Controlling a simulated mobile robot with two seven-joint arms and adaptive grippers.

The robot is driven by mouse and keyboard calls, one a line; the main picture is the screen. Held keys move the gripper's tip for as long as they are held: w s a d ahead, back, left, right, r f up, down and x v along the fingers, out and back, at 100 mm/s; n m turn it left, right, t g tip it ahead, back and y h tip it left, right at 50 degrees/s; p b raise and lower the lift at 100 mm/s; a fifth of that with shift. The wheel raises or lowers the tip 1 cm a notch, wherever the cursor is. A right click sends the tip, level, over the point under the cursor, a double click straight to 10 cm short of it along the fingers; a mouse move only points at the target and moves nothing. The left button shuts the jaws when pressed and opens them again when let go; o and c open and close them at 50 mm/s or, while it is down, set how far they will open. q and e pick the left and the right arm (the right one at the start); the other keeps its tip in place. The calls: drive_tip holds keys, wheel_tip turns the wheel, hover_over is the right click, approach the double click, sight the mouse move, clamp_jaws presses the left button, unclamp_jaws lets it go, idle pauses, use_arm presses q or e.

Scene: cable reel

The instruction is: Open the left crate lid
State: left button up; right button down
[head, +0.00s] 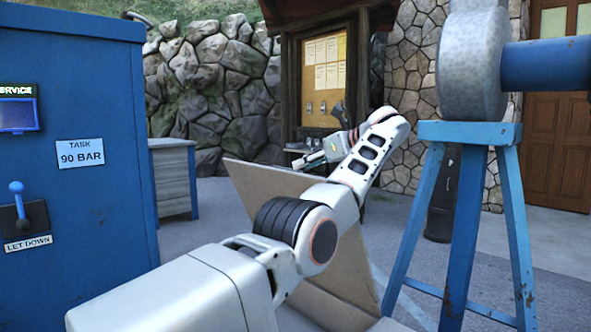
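A flat tan panel (262,190), which looks like the crate lid, stands raised and tilted behind my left arm. Its lower part continues to the right of the arm, down to what looks like part of the crate (318,308) at the bottom of the view. My arm covers the middle of the panel and most of the crate. My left gripper (309,159) is at the panel's upper edge, pointing left. Its fingers are small and partly hidden, so I cannot tell whether they are open or touch the panel. My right gripper is out of view.
A blue cabinet (75,120) with a lever and a "TASK 90 BAR" label stands close on the left. A blue trestle (465,200) carrying a grey drum (470,65) stands on the right. A grey and blue cabinet (172,180) and a stone wall are behind.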

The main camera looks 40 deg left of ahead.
use_arm(q)
drive_tip(key=v, duration=0.3)
drive_tip(key=shift+d, duration=0.1)
idle(0.4)
